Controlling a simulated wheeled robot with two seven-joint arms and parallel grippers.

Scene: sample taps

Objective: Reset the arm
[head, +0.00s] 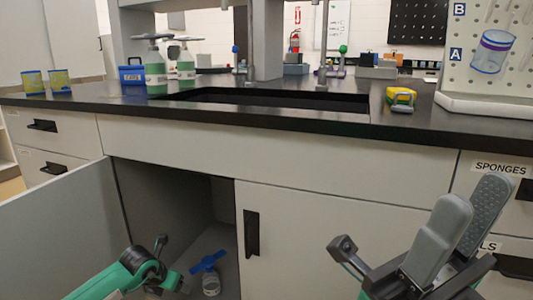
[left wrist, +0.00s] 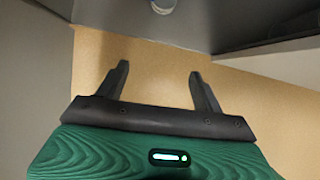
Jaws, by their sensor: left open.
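My left arm (head: 118,275) reaches in at the lower left, by the open cabinet under the counter. In the left wrist view my left gripper (left wrist: 160,68) is open, with nothing between its two dark fingers. My right gripper (head: 462,222) is raised at the lower right, in front of the closed cabinet door. Its two grey fingers stand apart and look empty; the textured inner face of one shows.
A blue-handled valve (head: 208,262) is low in the open cabinet. The open door (head: 70,225) stands at the left. The black counter (head: 270,112) holds a sink, green bottles (head: 156,78), yellow cups (head: 33,82), a yellow sponge (head: 401,97) and a pegboard (head: 490,80).

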